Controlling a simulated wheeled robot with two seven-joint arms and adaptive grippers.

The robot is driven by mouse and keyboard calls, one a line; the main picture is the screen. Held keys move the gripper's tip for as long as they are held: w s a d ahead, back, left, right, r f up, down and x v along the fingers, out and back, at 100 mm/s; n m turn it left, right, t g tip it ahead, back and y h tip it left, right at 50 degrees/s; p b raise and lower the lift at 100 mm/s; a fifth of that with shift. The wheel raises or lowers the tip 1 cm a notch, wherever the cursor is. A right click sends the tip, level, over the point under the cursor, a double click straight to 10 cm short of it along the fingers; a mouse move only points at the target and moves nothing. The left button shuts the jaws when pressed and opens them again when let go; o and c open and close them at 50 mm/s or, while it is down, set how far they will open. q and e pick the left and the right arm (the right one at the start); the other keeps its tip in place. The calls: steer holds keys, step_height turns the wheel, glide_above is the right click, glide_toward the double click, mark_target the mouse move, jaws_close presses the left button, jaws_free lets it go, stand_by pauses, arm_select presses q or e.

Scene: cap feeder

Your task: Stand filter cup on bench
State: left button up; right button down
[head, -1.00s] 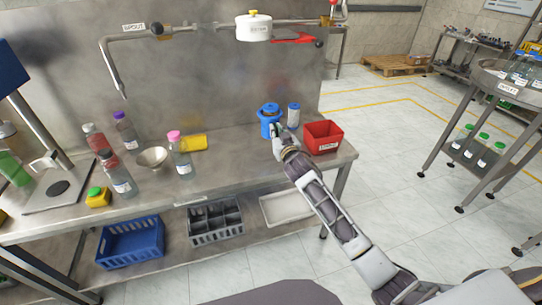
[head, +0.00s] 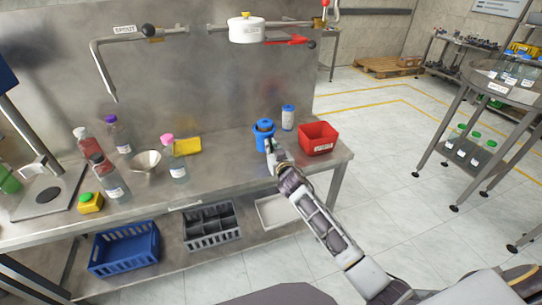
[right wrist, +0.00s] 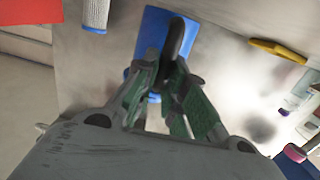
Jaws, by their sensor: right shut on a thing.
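The filter cup (head: 262,138) is a blue cup with a darker top, upright at the bench's right part in the head view. It also shows as a blue body (right wrist: 155,28) beyond the fingers in the right wrist view. My right gripper (head: 270,146) is at the cup's near side. In the wrist view my right gripper (right wrist: 168,75) is shut on a dark upright part in front of the blue body, seemingly the cup's handle. The fingers hide part of the cup. I cannot tell whether its base touches the bench (head: 225,165). My left gripper is out of view.
A white-and-blue cylinder (head: 288,118) stands behind the cup, and a red bin (head: 318,139) is to its right. A yellow sponge-like block (head: 187,145) and a pink-capped bottle (head: 174,160) are to the left. Bare bench lies between the block and cup.

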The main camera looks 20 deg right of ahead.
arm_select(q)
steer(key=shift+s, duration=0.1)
arm_select(e)
steer(key=shift+f, duration=0.25)
step_height(320, 180, down, 3)
steer(key=shift+r+b, duration=0.2)
steer(key=shift+b, duration=0.15)
steer(key=shift+f, duration=0.35)
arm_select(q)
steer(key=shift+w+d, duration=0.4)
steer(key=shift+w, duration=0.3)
arm_select(e)
steer(key=c, duration=1.5)
jaws_free()
